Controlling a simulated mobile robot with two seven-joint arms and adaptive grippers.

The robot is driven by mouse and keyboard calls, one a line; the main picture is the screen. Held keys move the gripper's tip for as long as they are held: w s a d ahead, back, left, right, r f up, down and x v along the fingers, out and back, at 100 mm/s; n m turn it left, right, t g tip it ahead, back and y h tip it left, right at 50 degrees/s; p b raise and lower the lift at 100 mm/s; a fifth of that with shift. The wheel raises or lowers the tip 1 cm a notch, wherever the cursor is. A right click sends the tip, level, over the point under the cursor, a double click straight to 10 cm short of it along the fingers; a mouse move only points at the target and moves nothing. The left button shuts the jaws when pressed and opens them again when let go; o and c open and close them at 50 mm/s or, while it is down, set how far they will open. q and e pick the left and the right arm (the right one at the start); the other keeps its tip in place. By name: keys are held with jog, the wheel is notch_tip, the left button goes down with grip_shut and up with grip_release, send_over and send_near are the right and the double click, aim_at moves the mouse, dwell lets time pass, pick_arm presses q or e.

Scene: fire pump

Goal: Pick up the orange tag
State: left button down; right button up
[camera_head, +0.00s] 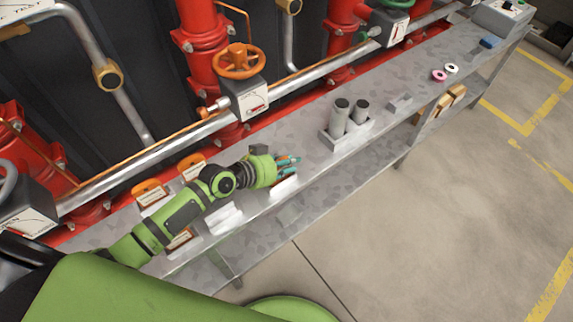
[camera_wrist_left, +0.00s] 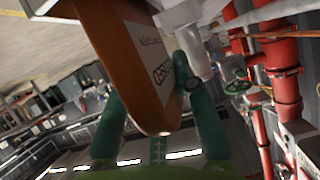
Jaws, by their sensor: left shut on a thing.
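My left gripper (camera_head: 287,160) is above the grey metal shelf, its arm reaching in from the lower left. In the left wrist view an orange tag (camera_wrist_left: 112,45) with a white printed label lies between the green fingers of my left gripper (camera_wrist_left: 150,90), which are shut on it. In the head view the held tag is hard to make out at the fingers. Other orange tags with white labels lie on the shelf left of the arm (camera_head: 150,193), behind it (camera_head: 192,162) and partly hidden below it (camera_head: 180,238). My right gripper is not in view.
Red pipes (camera_head: 203,45) and an orange valve wheel (camera_head: 239,61) stand behind the shelf (camera_head: 310,165). Two grey cylinders (camera_head: 340,115) stand in a holder right of my gripper. Pink (camera_head: 439,75) and white (camera_head: 451,68) rolls lie farther right. The floor in front is clear.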

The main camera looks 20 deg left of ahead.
pick_arm(q)
notch_tip(320, 180, up, 3)
jog(key=shift+r, duration=0.1)
jog(key=w+d+r, duration=0.4)
jog(key=d+r, duration=0.3)
jog(key=d, duration=0.4)
notch_tip(320, 180, up, 4)
jog(key=p, duration=0.2)
send_over(288, 158)
jog(key=s+a, duration=0.1)
jog(key=a, duration=0.1)
jog(key=s+a+r+m+g+h+p, duration=0.1)
jog(key=s+a+r+m+g+h, duration=0.1)
jog(key=s+r, duration=0.8)
jog(key=shift+s+a+r+m+g, duration=0.2)
jog(key=shift+a+r+m+g, duration=0.1)
jog(key=shift+a+r+m, duration=0.5)
jog(key=shift+a+f, duration=0.1)
